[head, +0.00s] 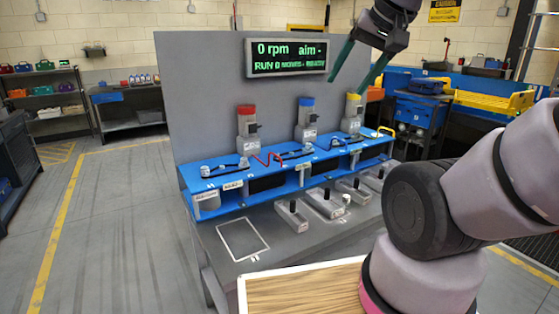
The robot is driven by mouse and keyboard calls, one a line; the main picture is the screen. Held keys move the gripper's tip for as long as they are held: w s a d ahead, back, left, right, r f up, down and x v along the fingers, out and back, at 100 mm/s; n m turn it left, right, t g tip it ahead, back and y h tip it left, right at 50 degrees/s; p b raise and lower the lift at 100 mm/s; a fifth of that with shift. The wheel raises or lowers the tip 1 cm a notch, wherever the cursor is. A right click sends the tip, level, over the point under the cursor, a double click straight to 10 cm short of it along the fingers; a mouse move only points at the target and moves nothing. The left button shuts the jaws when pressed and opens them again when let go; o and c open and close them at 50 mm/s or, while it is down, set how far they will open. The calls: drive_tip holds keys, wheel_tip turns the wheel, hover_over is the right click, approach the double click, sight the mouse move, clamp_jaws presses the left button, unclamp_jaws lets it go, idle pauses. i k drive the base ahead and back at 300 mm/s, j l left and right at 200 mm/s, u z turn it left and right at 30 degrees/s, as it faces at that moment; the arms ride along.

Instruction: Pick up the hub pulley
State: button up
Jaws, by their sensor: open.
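My gripper (347,86) is at the top of the head view, its two green fingers spread and nothing between them. It hangs in front of the grey back panel, right of the display (287,57) and above the blue conveyor bench (222,186). I cannot tell for sure which part is the hub pulley. Small grey round parts (205,171) sit at the left end of the bench top. A grey cylindrical piece (209,201) shows in the bench's left front opening. My gripper is well apart from these parts.
Red (246,110), blue (306,101) and yellow-topped (353,98) posts stand along the bench. Several grey blocks with black knobs (292,215) sit on the front ledge, beside an empty white outlined square (243,240). A wooden surface (300,290) is nearest me.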

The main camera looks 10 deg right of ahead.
sight(309, 148)
drive_tip(key=i+l+u, duration=0.2)
drive_tip(key=l, duration=0.6)
drive_tip(key=i+l+u, duration=0.25)
drive_tip(key=l, duration=0.55)
drive_tip(key=l+u, duration=0.2)
drive_tip(key=l, duration=0.6)
